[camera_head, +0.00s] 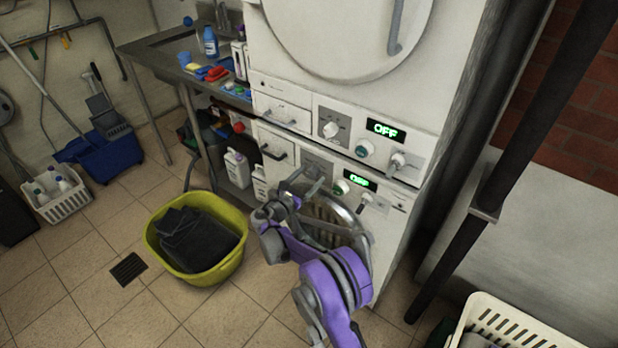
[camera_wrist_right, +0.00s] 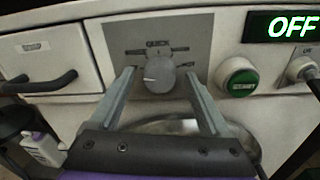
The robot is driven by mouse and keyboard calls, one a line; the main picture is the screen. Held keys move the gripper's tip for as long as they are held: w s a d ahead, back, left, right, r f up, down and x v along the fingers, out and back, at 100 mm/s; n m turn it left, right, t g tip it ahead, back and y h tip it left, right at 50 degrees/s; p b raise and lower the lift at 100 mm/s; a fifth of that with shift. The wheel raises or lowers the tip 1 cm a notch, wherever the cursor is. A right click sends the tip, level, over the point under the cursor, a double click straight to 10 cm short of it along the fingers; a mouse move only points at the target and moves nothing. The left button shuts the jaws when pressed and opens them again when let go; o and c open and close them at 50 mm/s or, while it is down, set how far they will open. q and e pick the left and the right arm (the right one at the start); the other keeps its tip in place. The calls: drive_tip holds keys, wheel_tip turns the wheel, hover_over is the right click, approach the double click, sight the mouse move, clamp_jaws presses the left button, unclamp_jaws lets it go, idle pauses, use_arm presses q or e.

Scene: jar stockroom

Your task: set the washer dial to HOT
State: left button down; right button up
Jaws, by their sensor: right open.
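The washer is the lower of two stacked white machines; its grey dial (camera_wrist_right: 159,75) has a pale mark pointing left. The label above it seems to read QUICK; the other labels are too small to read, and I see no readable HOT. My right gripper (camera_head: 303,180) is open at the lower panel, and its fingers (camera_wrist_right: 160,82) stand on either side of the dial in the wrist view. I cannot tell whether they touch it. A second knob (camera_wrist_right: 303,69) sits at the panel's right, its label unreadable. My left gripper is not in view.
A green button (camera_wrist_right: 238,77) and a lit OFF display (camera_wrist_right: 281,27) are right of the dial. A drawer handle (camera_wrist_right: 38,82) juts out at left. A yellow tub (camera_head: 160,250) with dark cloth stands on the floor. A white basket (camera_head: 520,325) is at lower right.

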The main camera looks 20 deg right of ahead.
clamp_jaws()
idle(0.3)
